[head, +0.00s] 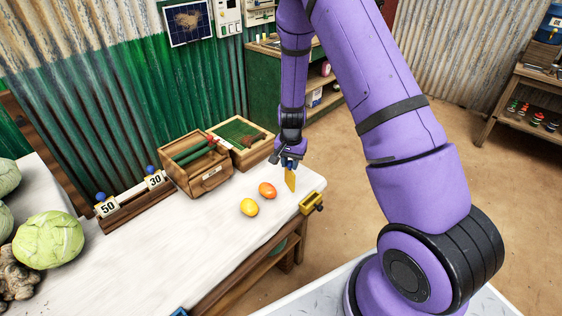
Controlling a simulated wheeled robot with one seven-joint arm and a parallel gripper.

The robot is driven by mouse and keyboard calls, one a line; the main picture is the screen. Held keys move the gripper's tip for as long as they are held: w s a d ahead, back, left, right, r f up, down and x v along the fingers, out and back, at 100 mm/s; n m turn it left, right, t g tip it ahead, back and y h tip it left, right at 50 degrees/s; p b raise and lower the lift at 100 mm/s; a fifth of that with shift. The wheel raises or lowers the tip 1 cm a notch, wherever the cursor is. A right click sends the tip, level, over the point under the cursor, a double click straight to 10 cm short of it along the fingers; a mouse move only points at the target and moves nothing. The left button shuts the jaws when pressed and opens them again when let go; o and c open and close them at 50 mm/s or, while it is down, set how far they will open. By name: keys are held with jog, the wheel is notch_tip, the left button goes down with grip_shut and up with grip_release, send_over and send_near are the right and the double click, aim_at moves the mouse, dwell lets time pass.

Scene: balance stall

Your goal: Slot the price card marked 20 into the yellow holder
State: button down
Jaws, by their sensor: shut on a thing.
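The yellow holder (312,203) is at the table's right edge, a little below and right of the card in the picture. The card looks apart from the holder. Cards marked 50 (107,207) and 30 (155,180), each with a blue knob, stand in a dark wooden rack (137,208) at the back.
A yellow fruit (249,207) and an orange fruit (267,190) lie left of the holder. A wooden case (197,176) and a shallow box (241,153) stand at the back. Cabbages (49,238) are at the left. The table's front middle (180,265) is clear.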

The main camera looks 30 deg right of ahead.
jog(key=s+d+f+m, duration=0.2)
jog(key=s+d+m, duration=0.35)
jog(key=m, duration=0.75)
notch_tip(320, 180, down, 7)
jog(key=w+d, duration=0.1)
jog(key=shift+w+d+m, duration=0.3)
jog(key=shift+w+d, duration=0.05)
jog(key=shift+d, duration=0.05)
jog(key=shift+r, duration=0.1)
jog(key=shift+c, duration=1.2)
grip_release()
notch_tip(320, 180, up, 7)
dwell(0.4)
